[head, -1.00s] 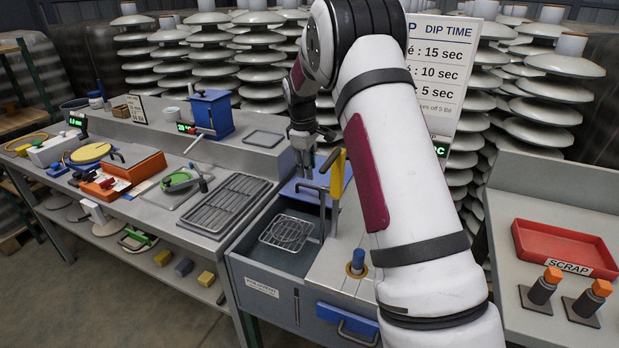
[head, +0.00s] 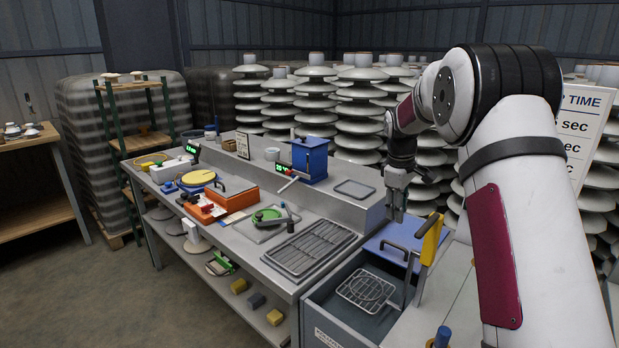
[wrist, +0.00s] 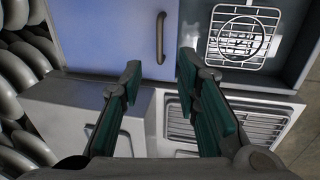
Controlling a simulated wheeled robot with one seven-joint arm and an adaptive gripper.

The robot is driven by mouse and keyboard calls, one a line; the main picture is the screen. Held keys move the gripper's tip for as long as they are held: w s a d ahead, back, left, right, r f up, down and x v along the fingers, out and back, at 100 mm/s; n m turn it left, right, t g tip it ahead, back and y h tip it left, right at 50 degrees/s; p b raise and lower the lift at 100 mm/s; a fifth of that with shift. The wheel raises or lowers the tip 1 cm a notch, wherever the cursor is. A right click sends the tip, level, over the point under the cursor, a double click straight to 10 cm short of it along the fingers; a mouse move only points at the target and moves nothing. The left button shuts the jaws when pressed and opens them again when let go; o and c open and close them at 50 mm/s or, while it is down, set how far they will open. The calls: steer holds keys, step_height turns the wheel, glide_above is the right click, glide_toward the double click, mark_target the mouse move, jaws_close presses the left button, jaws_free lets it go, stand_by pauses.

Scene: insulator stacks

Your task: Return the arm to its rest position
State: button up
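My white arm comes in from the right side of the head view and bends over at a black joint.
A grey tank (head: 345,313) holds the wire basket. A yellow-handled upright (head: 432,238) stands close right of the gripper. A blue box (head: 309,160) and a slatted rack (head: 310,247) are to the left. Insulator stacks (head: 358,110) stand behind. Open floor (head: 130,290) lies at left.

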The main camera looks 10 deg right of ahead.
steer(key=s+a+r+m+t+p, duration=0.1)
steer(key=s+a+r+m+p, duration=0.1)
steer(key=s+a+r, duration=0.6)
steer(key=s+a+r+m+t+p, duration=0.1)
steer(key=s+a+r+p, duration=0.15)
steer(key=s+r, duration=0.8)
steer(key=s+a+m+y+p, duration=0.1)
steer(key=s+a, duration=0.3)
steer(key=s, duration=0.9)
steer(key=s+a+m+t+p, duration=0.1)
steer(key=s+a+m+p, duration=0.2)
steer(key=s, duration=1.1)
steer(key=shift+a+f+y, duration=0.2)
steer(key=shift+a+y, duration=0.2)
steer(key=shift+a, duration=0.4)
